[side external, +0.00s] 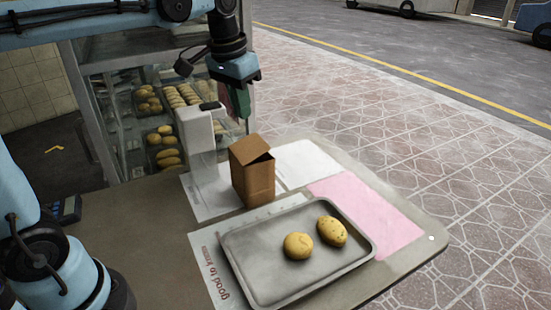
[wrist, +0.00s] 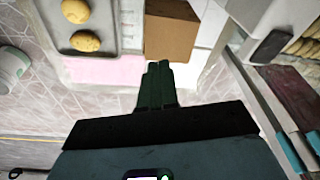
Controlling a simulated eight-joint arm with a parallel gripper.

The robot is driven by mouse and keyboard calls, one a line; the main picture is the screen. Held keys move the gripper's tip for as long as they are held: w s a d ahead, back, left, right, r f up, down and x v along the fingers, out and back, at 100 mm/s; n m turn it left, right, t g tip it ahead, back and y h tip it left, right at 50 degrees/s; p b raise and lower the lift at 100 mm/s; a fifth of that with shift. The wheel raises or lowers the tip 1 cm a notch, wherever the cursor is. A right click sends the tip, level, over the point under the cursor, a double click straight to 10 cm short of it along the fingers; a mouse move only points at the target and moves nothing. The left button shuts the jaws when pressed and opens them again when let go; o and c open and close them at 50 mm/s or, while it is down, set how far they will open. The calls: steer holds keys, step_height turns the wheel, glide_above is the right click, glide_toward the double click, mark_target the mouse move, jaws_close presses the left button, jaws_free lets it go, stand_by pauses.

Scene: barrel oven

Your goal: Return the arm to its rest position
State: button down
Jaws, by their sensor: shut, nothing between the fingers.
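My gripper (side external: 240,106) is shut and empty, pointing down above the back of the counter in the side external view. It is raised higher than the cardboard box (side external: 253,172) and apart from it. In the wrist view my gripper's closed fingers (wrist: 158,68) show side by side near the brown box (wrist: 170,35). The fingers look greenish and hold nothing.
A metal tray (side external: 251,271) with two round breads (side external: 299,246) lies on the counter (side external: 150,231). A white device (side external: 196,131) stands beside the box. A pink mat (side external: 377,217) lies to the right. A glass display case (side external: 121,138) holds several breads behind.

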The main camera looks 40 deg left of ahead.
steer(key=s+d+f+t, duration=0.2)
steer(key=s+f+t, duration=0.3)
steer(key=s+f, duration=0.4)
steer(key=shift+s+d+f, duration=0.15)
steer(key=shift+s+d, duration=0.05)
steer(key=shift+s, duration=0.65)
